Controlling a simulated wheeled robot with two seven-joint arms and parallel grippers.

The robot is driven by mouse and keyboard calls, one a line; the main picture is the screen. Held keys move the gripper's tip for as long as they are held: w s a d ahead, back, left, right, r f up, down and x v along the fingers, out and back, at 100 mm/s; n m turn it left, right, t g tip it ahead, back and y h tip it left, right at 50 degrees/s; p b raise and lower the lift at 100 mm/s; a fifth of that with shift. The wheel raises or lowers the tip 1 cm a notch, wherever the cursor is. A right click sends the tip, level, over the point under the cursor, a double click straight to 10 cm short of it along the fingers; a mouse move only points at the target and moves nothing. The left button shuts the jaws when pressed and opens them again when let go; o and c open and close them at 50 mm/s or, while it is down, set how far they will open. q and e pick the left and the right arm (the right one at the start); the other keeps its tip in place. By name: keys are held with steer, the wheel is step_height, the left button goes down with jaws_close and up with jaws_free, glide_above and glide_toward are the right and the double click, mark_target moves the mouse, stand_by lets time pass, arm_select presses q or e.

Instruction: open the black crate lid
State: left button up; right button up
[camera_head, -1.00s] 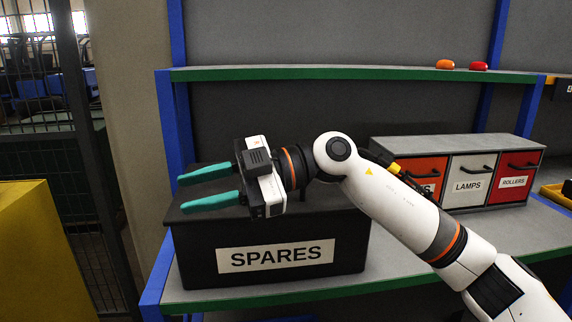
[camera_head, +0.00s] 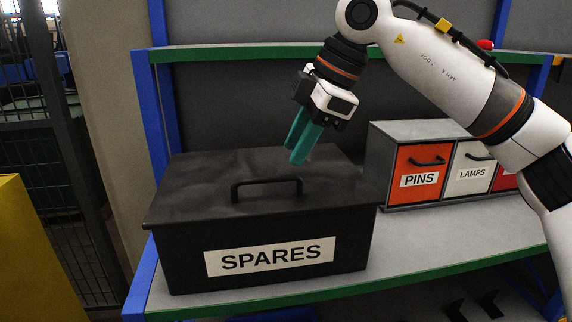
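The black crate (camera_head: 190,262) labelled SPARES stands on the grey shelf. Its black lid (camera_head: 210,178) lies closed on top, with a black bar handle (camera_head: 266,184) standing up near the lid's front. My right gripper (camera_head: 294,156) is above the lid's back right part, its teal fingers pointing down and apart from the handle. The two fingers overlap in this view, so I cannot tell whether there is a gap between them. Nothing shows in its grip. My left gripper is not in view.
A grey drawer cabinet (camera_head: 378,165) with PINS (camera_head: 420,160) and LAMPS (camera_head: 474,155) drawers stands right of the crate. A green-edged upper shelf (camera_head: 225,54) runs behind and above. A blue post (camera_head: 157,115) rises at the left. The front shelf strip is clear.

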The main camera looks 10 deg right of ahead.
mark_target(286, 179)
steer(key=x, duration=0.5)
jaws_close()
